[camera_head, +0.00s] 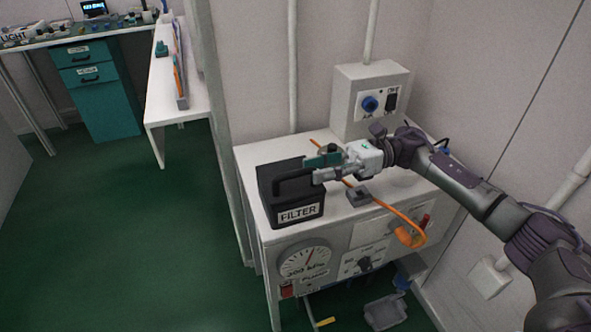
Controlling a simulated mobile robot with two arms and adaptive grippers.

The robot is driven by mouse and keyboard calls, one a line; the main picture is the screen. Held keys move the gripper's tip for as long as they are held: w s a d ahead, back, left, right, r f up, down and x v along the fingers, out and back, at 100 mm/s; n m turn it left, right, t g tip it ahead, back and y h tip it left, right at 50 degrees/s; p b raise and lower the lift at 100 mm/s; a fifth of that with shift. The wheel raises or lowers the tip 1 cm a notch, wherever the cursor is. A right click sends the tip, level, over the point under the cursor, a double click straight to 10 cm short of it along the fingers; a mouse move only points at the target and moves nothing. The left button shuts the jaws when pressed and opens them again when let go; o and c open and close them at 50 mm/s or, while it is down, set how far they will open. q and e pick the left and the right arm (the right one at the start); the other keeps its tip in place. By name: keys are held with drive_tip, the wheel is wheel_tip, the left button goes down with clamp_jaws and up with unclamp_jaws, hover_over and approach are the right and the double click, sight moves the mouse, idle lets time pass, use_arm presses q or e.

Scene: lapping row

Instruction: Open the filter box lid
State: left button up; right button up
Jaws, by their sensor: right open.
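The black filter box (268,206) stands on the left part of the white bench, with a FILTER label on its front. Its lid (271,172) is down, and a dark bar-like handle (283,184) shows at its top. My right gripper (312,168) is open, its fingers pointing left over the right end of the box top. The fingers hide that part of the lid, and I cannot tell whether they touch the handle. My left gripper is not in view.
A grey control box (370,103) with a blue knob stands behind on the bench (247,156). A pressure gauge (305,262) is on the bench front. Green floor is clear at left.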

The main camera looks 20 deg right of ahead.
sight(308, 171)
drive_tip(key=a, duration=0.5)
drive_tip(key=shift+s, duration=0.1)
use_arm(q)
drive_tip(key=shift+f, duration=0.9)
use_arm(e)
clamp_jaws()
